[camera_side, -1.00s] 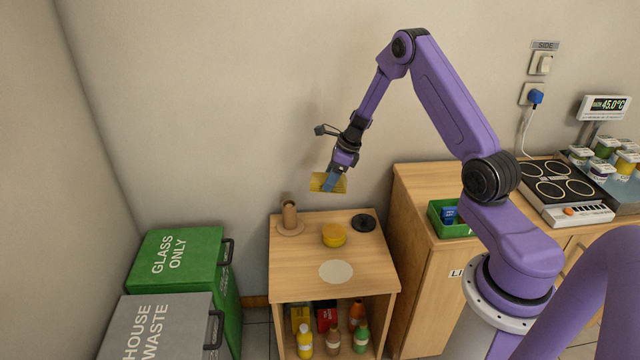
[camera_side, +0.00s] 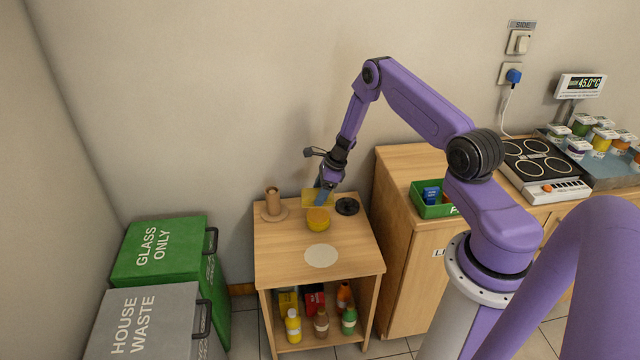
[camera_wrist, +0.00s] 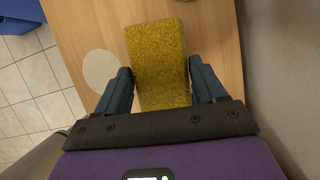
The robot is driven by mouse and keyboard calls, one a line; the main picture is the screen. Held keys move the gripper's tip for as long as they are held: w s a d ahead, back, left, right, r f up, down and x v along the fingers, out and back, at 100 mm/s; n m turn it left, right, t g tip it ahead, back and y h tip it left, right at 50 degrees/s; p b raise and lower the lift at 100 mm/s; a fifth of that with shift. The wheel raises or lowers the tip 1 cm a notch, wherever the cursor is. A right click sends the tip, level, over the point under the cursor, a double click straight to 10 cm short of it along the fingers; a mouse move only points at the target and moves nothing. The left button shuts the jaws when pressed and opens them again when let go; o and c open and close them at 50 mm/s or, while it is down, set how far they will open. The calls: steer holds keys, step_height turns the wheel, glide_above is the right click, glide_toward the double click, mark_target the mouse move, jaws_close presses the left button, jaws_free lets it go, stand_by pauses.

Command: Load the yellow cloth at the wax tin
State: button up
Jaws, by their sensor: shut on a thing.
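The yellow cloth (camera_wrist: 158,60) is a flat, rough-textured pad between the two blue fingers of my gripper (camera_wrist: 162,84). My gripper (camera_side: 321,201) is shut on the cloth (camera_side: 311,196) in the side view, low over the back of the small wooden table. The wax tin (camera_side: 318,220), round and yellow-orange, stands on the table just in front of and below the cloth. I cannot tell whether cloth and tin touch. The tin does not show in the wrist view, where the cloth covers the middle.
A brown upright post on a round base (camera_side: 273,203) stands left of the tin. A black disc (camera_side: 347,206) lies close on the right. A pale round patch (camera_side: 321,256) marks the clear front of the tabletop (camera_side: 285,256). A wall is behind; a cabinet (camera_side: 408,240) stands right.

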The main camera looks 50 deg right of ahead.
steer(key=shift+f, duration=2.9)
steer(key=shift+f, duration=0.4)
steer(key=shift+r, duration=0.1)
steer(key=shift+r, duration=3.45)
steer(key=shift+f, duration=0.1)
steer(key=shift+f, duration=3.4)
steer(key=shift+r, duration=7.85)
